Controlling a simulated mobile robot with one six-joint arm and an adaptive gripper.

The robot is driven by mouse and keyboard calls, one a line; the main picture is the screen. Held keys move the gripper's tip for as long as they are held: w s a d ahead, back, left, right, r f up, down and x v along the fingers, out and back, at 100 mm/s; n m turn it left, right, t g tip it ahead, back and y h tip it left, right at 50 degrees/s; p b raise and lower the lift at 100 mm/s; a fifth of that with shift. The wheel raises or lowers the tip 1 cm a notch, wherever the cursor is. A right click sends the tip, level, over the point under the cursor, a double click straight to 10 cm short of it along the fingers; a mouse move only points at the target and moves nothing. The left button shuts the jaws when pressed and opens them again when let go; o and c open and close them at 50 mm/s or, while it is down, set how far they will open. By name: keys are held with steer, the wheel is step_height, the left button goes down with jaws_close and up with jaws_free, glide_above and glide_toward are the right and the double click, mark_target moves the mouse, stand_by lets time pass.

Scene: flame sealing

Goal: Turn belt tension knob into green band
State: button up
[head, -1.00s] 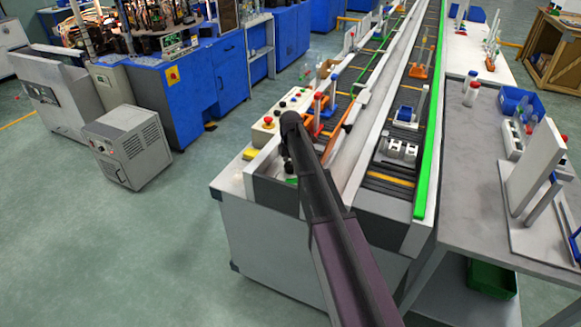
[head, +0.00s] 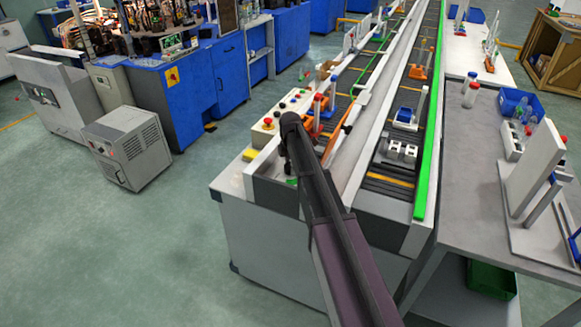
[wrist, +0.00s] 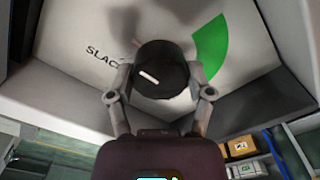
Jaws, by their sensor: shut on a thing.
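The belt tension knob (wrist: 165,52) is round and black, with a white pointer line on its face. It sits on a light panel in the wrist view. The pointer line slants up and left, on the "SLACK" (wrist: 104,54) label's side. The green band (wrist: 211,46) is a wedge on the panel, up and right of the knob, and the pointer is not on it. My gripper (wrist: 160,84) is shut on the knob, one finger on each side. In the head view my dark arm hides the knob, and a bit of green (head: 291,181) shows on the conveyor's near end.
The conveyor (head: 375,206) runs away to the back, with holders and fixtures on it. A red button (head: 267,122) and other controls lie on its left edge. A grey side table (head: 470,215) stands right. Open floor lies left, past a grey cabinet (head: 128,147).

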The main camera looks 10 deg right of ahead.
steer(key=m, duration=0.6)
steer(key=shift+d+m, duration=0.1)
steer(key=shift+m, duration=0.2)
steer(key=m, duration=0.3)
steer(key=shift+s+m, duration=0.1)
steer(key=shift+m, duration=0.3)
steer(key=m, duration=0.3)
steer(key=shift+m, duration=0.3)
steer(key=m, duration=1.3)
steer(key=o, duration=1.1)
steer(key=shift+o, duration=0.2)
